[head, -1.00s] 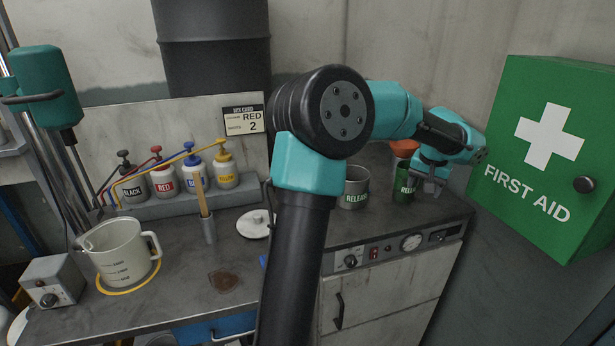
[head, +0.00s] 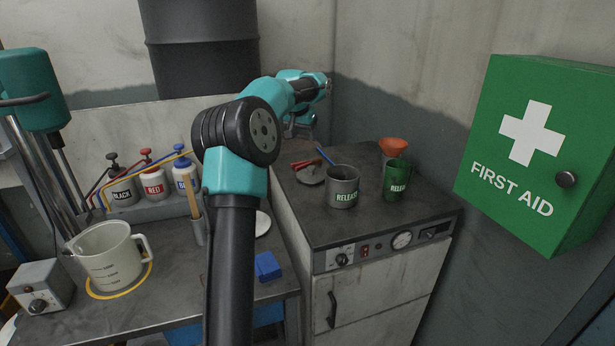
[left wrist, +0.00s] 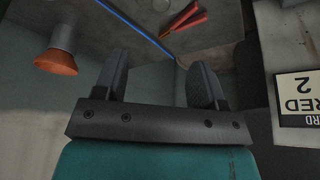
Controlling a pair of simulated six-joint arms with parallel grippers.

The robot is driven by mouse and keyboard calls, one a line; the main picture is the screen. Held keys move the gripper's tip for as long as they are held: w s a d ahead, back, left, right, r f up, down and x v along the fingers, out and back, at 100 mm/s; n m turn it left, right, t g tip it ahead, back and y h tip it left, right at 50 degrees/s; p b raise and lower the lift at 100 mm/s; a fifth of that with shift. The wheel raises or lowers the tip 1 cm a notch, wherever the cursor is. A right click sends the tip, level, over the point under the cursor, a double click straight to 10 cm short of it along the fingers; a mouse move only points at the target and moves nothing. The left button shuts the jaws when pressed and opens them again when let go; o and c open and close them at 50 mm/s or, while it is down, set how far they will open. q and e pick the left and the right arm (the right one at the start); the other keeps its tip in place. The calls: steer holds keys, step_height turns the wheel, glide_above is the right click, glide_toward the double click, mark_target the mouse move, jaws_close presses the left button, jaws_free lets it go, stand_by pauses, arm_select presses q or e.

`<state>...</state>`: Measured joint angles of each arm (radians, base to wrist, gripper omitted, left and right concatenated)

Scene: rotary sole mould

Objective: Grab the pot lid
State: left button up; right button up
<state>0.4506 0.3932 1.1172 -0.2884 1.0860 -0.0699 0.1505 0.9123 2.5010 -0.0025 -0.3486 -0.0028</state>
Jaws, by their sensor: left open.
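A grey round lid-like disc (head: 311,176) lies on the cabinet top beside the grey RELEASE pot (head: 342,187). A red-handled tool (head: 305,163) lies at its far edge; whether they touch I cannot tell. My left gripper (head: 299,130) is open and empty, in the air above and behind the disc. In the left wrist view its two fingers (left wrist: 158,82) stand apart with nothing between them. The red handles (left wrist: 183,18) show beyond the fingers there. A second pale disc (head: 263,223) lies on the left bench, partly hidden by my arm. My right gripper is not in view.
A first-aid box (head: 535,150) juts out at right. The cabinet's front top is clear.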

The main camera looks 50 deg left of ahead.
arm_select(q)
glide_toward(312, 167)
steer(key=x, duration=0.5)
steer(key=shift+a, duration=0.15)
steer(key=shift+x, duration=2.55)
steer(key=c, duration=1)
steer(key=shift+r, duration=0.15)
